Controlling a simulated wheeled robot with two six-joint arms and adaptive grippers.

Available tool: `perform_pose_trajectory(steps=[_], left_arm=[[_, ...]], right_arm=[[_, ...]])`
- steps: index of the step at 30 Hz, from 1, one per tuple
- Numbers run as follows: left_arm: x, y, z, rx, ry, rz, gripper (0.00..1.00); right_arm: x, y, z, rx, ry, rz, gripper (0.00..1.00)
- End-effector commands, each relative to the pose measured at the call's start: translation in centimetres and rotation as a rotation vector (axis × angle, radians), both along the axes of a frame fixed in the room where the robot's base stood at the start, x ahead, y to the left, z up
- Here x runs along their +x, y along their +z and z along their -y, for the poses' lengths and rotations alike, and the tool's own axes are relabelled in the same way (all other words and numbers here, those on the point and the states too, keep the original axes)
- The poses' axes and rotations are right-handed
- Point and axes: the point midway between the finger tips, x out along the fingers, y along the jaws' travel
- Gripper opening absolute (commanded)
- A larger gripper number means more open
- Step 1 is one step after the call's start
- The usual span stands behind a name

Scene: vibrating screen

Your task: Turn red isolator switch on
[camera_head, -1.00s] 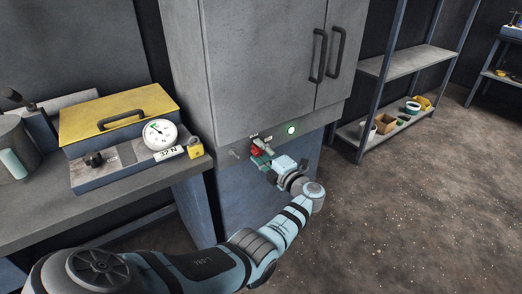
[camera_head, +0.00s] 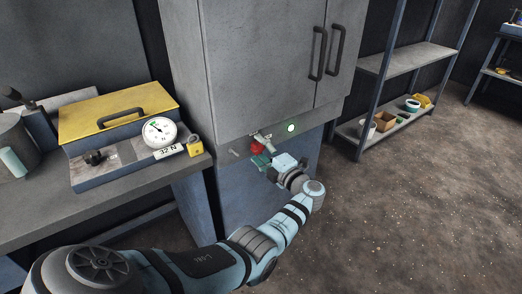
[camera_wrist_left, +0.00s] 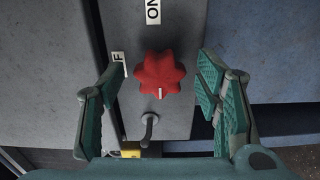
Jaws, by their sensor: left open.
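The red isolator switch (camera_head: 257,148) is a lobed knob on the grey panel strip below the cabinet doors. In the left wrist view the knob (camera_wrist_left: 157,70) shows face-on, with a white mark on its lower edge. An "ON" label (camera_wrist_left: 153,12) is above it, and a partly hidden label ending in "F" (camera_wrist_left: 118,62) is to its left. My left gripper (camera_head: 262,153) is at the knob. In the wrist view its green-padded fingers are open, one on each side of the knob, with visible gaps. My right gripper is not in view.
A lit green lamp (camera_head: 291,128) is right of the knob. A small metal lever or key (camera_wrist_left: 149,124) projects below the knob in the wrist view. A bench (camera_head: 120,196) with a yellow-lidded dial device (camera_head: 120,115) stands left; shelves (camera_head: 408,62) stand right. Floor is clear.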

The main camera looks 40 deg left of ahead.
Motion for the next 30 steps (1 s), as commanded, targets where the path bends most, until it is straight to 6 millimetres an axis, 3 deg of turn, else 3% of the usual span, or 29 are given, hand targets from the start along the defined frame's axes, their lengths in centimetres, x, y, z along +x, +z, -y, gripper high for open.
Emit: perform_pose_trajectory(steps=[4,12,15,30], left_arm=[[-0.6,-0.1,2.2,-0.003,-0.002,0.001,0.58],[-2.7,-0.1,9.2,-0.004,-0.002,0.0,0.58],[-3.2,-0.1,10.7,-0.003,-0.002,-0.001,0.58],[-3.4,0.0,11.4,0.0,0.0,0.0,0.58]], right_arm=[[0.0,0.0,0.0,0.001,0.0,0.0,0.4],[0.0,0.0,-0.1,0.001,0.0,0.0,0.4],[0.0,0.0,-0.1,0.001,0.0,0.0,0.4],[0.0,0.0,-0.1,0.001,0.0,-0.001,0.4]])
